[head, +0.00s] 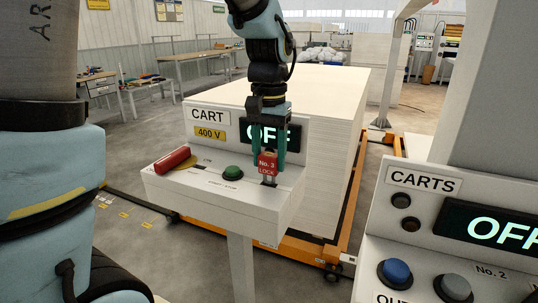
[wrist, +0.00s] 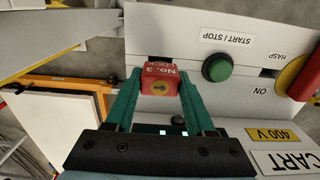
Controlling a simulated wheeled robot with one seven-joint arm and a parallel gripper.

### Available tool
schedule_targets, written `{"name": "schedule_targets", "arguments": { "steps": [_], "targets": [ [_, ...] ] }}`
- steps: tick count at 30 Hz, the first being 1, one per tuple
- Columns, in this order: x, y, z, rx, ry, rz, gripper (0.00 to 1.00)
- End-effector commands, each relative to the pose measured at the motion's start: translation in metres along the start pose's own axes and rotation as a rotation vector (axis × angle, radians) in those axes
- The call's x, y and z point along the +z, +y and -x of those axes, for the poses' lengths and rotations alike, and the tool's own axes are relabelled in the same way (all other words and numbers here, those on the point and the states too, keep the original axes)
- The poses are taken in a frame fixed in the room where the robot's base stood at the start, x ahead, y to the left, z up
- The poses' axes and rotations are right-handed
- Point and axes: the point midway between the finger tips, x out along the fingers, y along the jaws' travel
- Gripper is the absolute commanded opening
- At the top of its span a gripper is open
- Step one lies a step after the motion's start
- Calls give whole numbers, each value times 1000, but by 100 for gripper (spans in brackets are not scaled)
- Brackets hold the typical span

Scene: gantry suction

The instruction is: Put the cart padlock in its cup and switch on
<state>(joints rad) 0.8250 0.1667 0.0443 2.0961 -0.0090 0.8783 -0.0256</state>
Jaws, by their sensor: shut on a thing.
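The red cart padlock (head: 267,164), marked "No. 3 LOCK", is between the green fingers of my gripper (head: 269,160). In the wrist view the padlock (wrist: 159,82) sits between both fingertips, its round keyway face showing. It is over the right end of the cart console (head: 215,206), just above a dark recess (head: 270,182); I cannot tell whether it touches it. The cup is not clearly visible. The red switch handle (head: 172,158) lies at the console's left, beside a yellow plate. The green start/stop button (head: 233,173) is between. The cart display (head: 283,134) reads OFF.
A tall white stack (head: 335,125) on an orange cart stands right behind the console. A second panel marked CARTS (head: 424,181), with blue and grey buttons, stands close at the right. Open floor lies left of the console.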

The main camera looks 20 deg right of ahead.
Motion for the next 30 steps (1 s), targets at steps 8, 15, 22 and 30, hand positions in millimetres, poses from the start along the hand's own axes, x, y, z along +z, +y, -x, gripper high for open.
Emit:
{"name": "schedule_targets", "arguments": {
  "steps": [8, 15, 22, 30],
  "targets": [
    [0, 0, -12, 0, -1, 0, 0],
    [0, 0, -21, 0, -1, 0, 0],
    [0, 0, -30, 0, -1, 0, 0],
    [0, 0, -28, 0, 0, 0, 84]
  ]
}}
